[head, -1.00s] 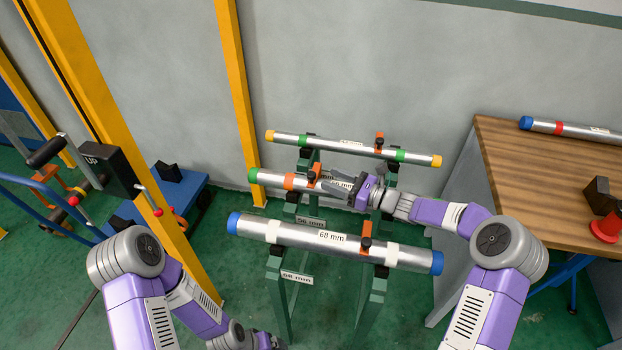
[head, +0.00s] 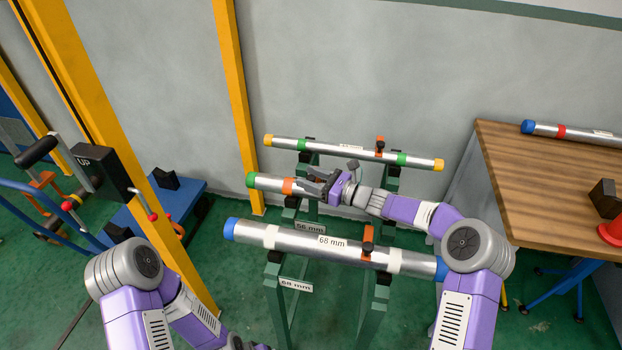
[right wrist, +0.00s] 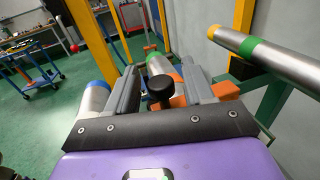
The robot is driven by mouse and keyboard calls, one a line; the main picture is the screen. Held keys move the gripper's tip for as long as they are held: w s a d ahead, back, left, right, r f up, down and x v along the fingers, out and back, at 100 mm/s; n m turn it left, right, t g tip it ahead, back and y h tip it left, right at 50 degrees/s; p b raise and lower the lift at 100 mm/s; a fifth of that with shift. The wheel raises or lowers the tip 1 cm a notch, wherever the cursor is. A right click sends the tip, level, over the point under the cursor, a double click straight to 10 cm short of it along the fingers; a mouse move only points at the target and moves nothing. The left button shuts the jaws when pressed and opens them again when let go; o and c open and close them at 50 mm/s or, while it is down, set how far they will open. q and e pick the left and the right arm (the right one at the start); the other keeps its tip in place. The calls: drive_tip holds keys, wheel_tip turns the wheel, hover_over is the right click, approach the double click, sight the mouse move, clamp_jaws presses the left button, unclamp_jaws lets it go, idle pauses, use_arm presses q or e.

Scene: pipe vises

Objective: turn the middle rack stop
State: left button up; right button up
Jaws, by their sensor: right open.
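The middle rack stop, with a round black knob (right wrist: 160,88) and orange parts (right wrist: 226,89), sits on the middle pipe (head: 268,182). In the right wrist view the knob stands between the two grey fingers of my right gripper (right wrist: 163,82), with a gap to each finger. In the head view my open right gripper (head: 312,182) lies along the middle pipe from the right and hides most of the stop. My left arm is at the bottom left; its gripper (head: 258,346) is cut off by the frame's lower edge.
A 68 mm pipe (head: 300,241) lies in front with its own orange stop (head: 367,240). A thinner pipe (head: 340,150) lies behind with another stop (head: 379,146). A wooden bench (head: 525,180) stands right, a yellow post (head: 237,100) behind left.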

clamp_jaws()
drive_tip(key=shift+w+r+p, duration=0.15)
drive_tip(key=shift+r+p, duration=0.1)
drive_tip(key=shift+p, duration=0.35)
drive_tip(key=w+m+p, duration=0.1)
drive_tip(key=p, duration=0.2)
drive_tip(key=w+d+r+m+p, duration=0.1)
drive_tip(key=w+p, duration=0.1)
drive_tip(key=p, duration=0.1)
drive_tip(key=w+r+m+p, duration=0.1)
drive_tip(key=p, duration=0.2)
drive_tip(key=shift+w+d+r+m+g+h, duration=0.25)
drive_tip(key=shift+d+m+g+h, duration=0.05)
drive_tip(key=shift+m+g+h, duration=0.1)
drive_tip(key=shift+w+m+p, duration=0.3)
drive_tip(key=shift+w+p, duration=0.05)
drive_tip(key=shift+p, duration=0.05)
drive_tip(key=shift+w+d+m, duration=0.3)
drive_tip(key=shift+w+m, duration=0.1)
drive_tip(key=shift+w, duration=0.2)
drive_tip(key=shift+w+d+r+b, duration=0.15)
drive_tip(key=shift+w+d+b, duration=0.2)
drive_tip(key=shift+w, duration=0.35)
